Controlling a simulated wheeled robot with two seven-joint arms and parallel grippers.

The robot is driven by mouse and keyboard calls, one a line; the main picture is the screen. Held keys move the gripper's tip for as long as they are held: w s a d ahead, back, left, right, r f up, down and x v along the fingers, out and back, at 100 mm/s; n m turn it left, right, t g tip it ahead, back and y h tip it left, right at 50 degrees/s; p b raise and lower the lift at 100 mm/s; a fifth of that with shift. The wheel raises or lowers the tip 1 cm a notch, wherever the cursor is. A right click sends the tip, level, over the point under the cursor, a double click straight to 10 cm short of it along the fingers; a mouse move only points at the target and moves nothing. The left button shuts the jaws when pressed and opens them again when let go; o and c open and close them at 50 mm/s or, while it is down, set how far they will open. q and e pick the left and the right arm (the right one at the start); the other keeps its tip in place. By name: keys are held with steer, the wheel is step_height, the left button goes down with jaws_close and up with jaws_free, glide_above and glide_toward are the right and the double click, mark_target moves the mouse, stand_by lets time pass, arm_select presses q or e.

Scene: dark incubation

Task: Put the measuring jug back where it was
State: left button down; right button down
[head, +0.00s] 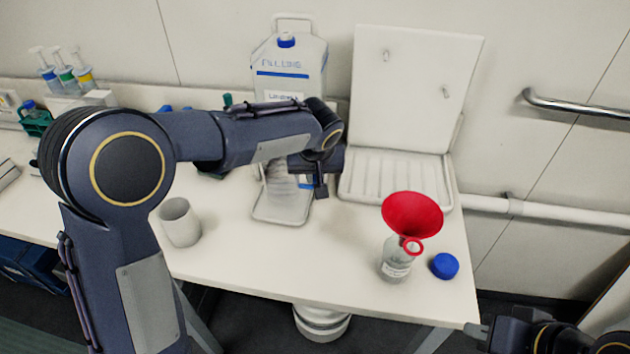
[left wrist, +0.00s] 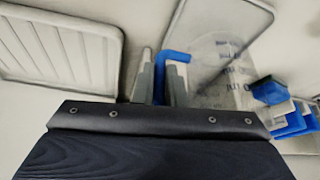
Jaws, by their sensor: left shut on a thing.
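The clear measuring jug (head: 281,180) is at the tray (head: 270,216) in the middle of the table, partly hidden behind my left arm. I cannot tell whether its base touches the tray. My left gripper (head: 308,181) is at the jug's right side, shut on its blue handle. In the left wrist view the blue handle (left wrist: 174,56) lies between the fingers (left wrist: 160,82), and the clear jug wall (left wrist: 217,52) shows beyond it. My right gripper (head: 528,335) is only partly in view at the lower right corner, away from the table.
A large white bottle with a blue cap (head: 290,60) stands behind the jug. A ribbed white rack (head: 390,182) is to its right. A red funnel (head: 412,212) sits in a small bottle (head: 397,262), beside a blue cap (head: 445,266). A white cup (head: 180,222) stands left. The front middle is clear.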

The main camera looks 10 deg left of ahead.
arm_select(q)
steer(key=shift+w+f, duration=0.15)
steer(key=shift+f, duration=1.6)
steer(key=shift+f, duration=0.1)
steer(key=shift+f, duration=0.1)
steer(key=c, duration=1.5)
jaws_free()
steer(key=v, duration=1.2)
steer(key=shift+r, duration=0.25)
